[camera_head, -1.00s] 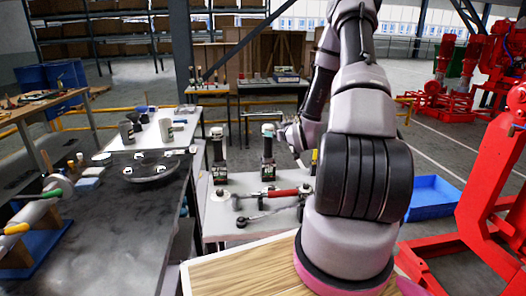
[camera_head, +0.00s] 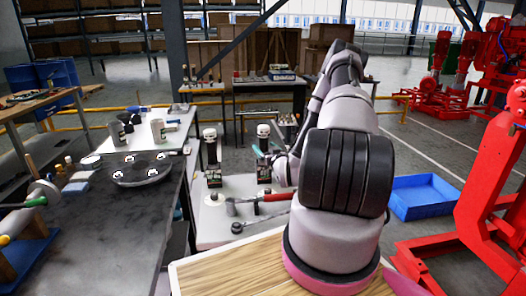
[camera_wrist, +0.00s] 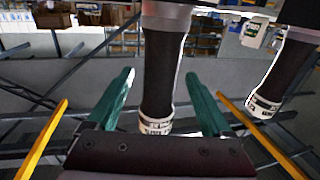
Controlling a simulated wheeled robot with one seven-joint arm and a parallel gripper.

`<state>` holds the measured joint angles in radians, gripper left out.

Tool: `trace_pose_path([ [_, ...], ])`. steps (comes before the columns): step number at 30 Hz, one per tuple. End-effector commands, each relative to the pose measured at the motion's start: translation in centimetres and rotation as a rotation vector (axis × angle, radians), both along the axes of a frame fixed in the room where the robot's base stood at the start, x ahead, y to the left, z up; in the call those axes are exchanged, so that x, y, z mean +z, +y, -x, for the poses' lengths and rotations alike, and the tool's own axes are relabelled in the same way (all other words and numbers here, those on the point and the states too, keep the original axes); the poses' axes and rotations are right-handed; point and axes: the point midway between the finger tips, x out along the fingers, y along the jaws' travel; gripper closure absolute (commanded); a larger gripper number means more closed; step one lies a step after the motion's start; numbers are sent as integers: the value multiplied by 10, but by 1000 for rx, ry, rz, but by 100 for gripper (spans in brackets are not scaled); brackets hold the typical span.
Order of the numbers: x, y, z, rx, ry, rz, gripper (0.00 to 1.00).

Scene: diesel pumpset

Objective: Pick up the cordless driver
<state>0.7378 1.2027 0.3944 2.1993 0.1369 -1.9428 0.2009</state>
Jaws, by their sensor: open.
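Two upright dark tools with pale caps, looking like cordless drivers, stand on the light table. One (camera_head: 212,158) is at the left and the other (camera_head: 264,172) at the right. In the wrist view the nearer driver (camera_wrist: 161,62) hangs down the middle of the picture, and the other driver (camera_wrist: 283,72) is off to the right. My gripper (camera_wrist: 160,80) is open, with one teal finger on each side of the nearer driver and a gap visible on both sides. In the head view my gripper (camera_head: 264,152) is at the right driver's upper part.
A red-handled tool (camera_head: 275,197) lies in front of the drivers, partly hidden by my arm. A dark workbench (camera_head: 120,215) with a round plate (camera_head: 142,172) is at the left. A blue bin (camera_head: 422,197) and red machinery (camera_head: 490,190) are at the right.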

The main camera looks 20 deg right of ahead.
Motion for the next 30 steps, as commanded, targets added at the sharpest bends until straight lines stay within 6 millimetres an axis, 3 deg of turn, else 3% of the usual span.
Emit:
trace_pose_path([
  [9,-6,-2,-43,1,0,1,16],
  [17,-6,-3,-46,0,2,0,16],
  [20,-6,-3,-46,0,2,0,46],
  [24,-6,-3,-46,0,2,0,100],
  [30,-6,-3,-46,0,1,0,100],
])
